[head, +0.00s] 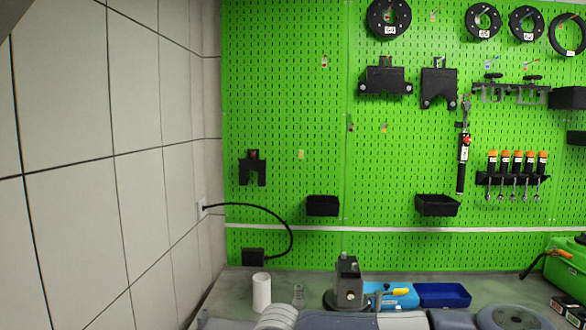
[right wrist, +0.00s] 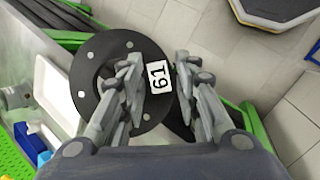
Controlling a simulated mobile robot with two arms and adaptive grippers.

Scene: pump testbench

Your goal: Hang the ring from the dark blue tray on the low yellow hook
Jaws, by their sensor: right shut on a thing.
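A black ring with a white "61" label (right wrist: 90,80) shows in the right wrist view. My right gripper (right wrist: 160,85) is shut on it, with the fingers either side of the label. The ring and right gripper cannot be made out in the head view. The dark blue tray (head: 443,294) is on the bench and looks empty. On the green pegboard (head: 270,110), small yellowish hooks show at the lower left (head: 301,153) and further right (head: 383,127); they are too small to tell apart surely. My left gripper is not in view.
A lighter blue tray (head: 392,297), a grey fixture (head: 348,285) and a white cylinder (head: 261,292) stand on the bench. Black bins (head: 436,206) and brackets (head: 384,80) stick out from the board. A black cable (head: 285,225) loops at left. The board around the small hooks is mostly clear.

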